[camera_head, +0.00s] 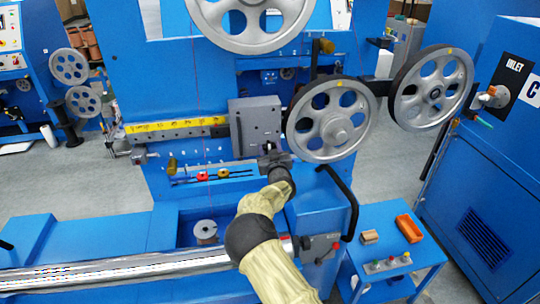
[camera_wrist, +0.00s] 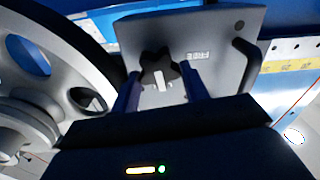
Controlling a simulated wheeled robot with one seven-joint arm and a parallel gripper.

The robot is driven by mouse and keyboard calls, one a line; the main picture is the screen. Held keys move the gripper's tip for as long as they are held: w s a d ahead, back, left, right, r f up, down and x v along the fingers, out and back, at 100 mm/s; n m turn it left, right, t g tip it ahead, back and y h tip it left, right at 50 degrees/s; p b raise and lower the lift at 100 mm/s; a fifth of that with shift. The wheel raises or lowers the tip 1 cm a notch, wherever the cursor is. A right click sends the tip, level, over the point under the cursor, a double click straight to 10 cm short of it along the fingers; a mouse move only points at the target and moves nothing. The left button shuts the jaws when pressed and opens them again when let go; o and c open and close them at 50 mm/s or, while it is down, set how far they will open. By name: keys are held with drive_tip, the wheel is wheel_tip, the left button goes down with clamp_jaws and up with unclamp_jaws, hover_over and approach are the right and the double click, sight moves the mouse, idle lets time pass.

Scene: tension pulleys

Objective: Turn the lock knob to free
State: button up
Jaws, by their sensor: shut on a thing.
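The lock knob (camera_wrist: 159,68) is a black star-shaped knob on the face of a grey box (camera_wrist: 212,50). The box also shows in the head view (camera_head: 256,120), on the blue machine beside a yellow scale. My gripper (camera_wrist: 161,88) is shut on the knob, with one finger on each side of it. In the wrist view a pale pointer mark (camera_wrist: 159,82) shows on the lower part of the knob. In the head view my gripper (camera_head: 272,158) is at the box's lower edge and mostly hides the knob.
A large spoked pulley (camera_head: 330,120) stands close to the right of my gripper, with another pulley (camera_head: 432,88) further right. The yellow scale rail (camera_head: 175,126) runs left from the box. A black handle (camera_wrist: 245,62) sticks out of the box. A blue side table (camera_head: 385,240) stands at lower right.

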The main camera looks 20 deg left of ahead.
drive_tip(key=shift+a+f+n+b, duration=0.15)
drive_tip(key=shift+n+b, duration=1.15)
drive_tip(key=shift+b, duration=1.4)
drive_tip(key=shift+s+a+n+b, duration=0.1)
drive_tip(key=shift+n+b, duration=3.45)
drive_tip(key=shift+b, duration=0.55)
drive_tip(key=shift+s+a+n+b, duration=0.1)
drive_tip(key=shift+n+b, duration=3.45)
drive_tip(key=shift+b, duration=0.55)
drive_tip(key=shift+w+d, duration=0.1)
drive_tip(key=o, duration=1)
drive_tip(key=shift+f, duration=0.1)
drive_tip(key=shift+f, duration=0.1)
